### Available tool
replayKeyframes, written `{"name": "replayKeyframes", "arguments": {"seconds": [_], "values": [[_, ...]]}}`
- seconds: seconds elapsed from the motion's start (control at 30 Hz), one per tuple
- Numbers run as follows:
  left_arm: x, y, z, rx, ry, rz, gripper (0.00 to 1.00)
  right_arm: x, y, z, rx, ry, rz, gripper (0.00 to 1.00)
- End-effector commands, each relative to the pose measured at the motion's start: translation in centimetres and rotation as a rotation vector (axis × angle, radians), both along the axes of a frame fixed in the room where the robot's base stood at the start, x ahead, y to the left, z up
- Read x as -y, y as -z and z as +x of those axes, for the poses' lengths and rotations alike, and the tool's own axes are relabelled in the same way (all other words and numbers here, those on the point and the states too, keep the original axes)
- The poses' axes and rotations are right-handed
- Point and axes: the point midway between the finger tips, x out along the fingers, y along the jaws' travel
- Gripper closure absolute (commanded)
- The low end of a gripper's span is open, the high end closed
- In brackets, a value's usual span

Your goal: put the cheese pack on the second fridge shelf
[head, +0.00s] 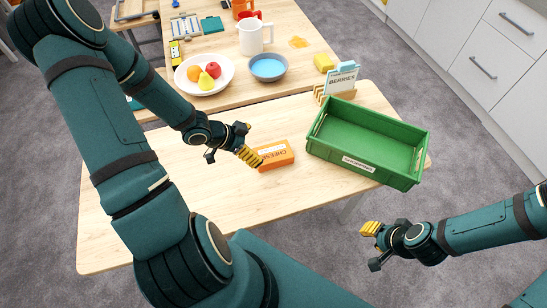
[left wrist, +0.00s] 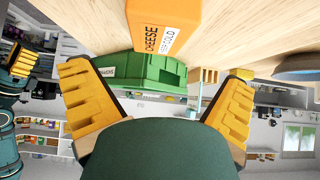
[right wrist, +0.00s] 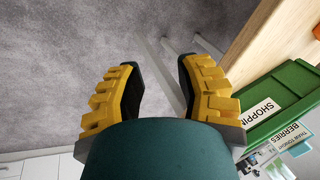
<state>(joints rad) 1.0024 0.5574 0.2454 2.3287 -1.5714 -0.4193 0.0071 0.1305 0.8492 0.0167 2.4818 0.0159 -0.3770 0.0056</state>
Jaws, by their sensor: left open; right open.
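The orange cheese pack (head: 274,155) lies on the near wooden table, left of the green crate. It also shows at the top of the left wrist view (left wrist: 168,25), with its white label readable. My left gripper (head: 249,156) is at the left end of the pack in the head view. Its yellow fingers (left wrist: 155,100) are spread apart, with nothing between them. I cannot tell whether a finger touches the pack. My right gripper (head: 370,235) is open and empty beyond the table's front right edge, over the floor. The fridge and its shelves are not recognisable in any view.
The empty green crate (head: 318,148) stands at the table's right end. Behind it is a card holder marked berries (head: 341,80). A second table at the back holds a fruit plate (head: 228,82), a blue bowl (head: 268,67) and a white pitcher (head: 251,36). The near table's left part is clear.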

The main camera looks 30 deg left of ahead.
Motion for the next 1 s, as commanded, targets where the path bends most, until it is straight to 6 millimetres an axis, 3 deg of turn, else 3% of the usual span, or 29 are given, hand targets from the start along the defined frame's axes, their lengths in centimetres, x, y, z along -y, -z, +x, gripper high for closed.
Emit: {"name": "replayKeyframes", "arguments": {"seconds": [0.1,0.37,0.7,1.0], "values": [[1.0,1.9,1.1,0.0,0.002,-0.001,0.0,-0.1,1.5,-0.1,-0.003,-0.003,-0.001,0.66],[1.9,2.9,2.2,0.0,0.001,0.001,0.0,-0.1,2.2,-0.5,-0.011,-0.01,0.001,0.66],[3.9,6.3,4.0,0.0,0.004,0.001,0.0,-0.3,4.8,-1.3,-0.03,-0.024,0.006,0.66],[4.2,6.5,4.5,-0.001,0.001,0.002,0.0,-0.3,4.9,-1.5,-0.033,-0.027,0.006,0.66]]}}
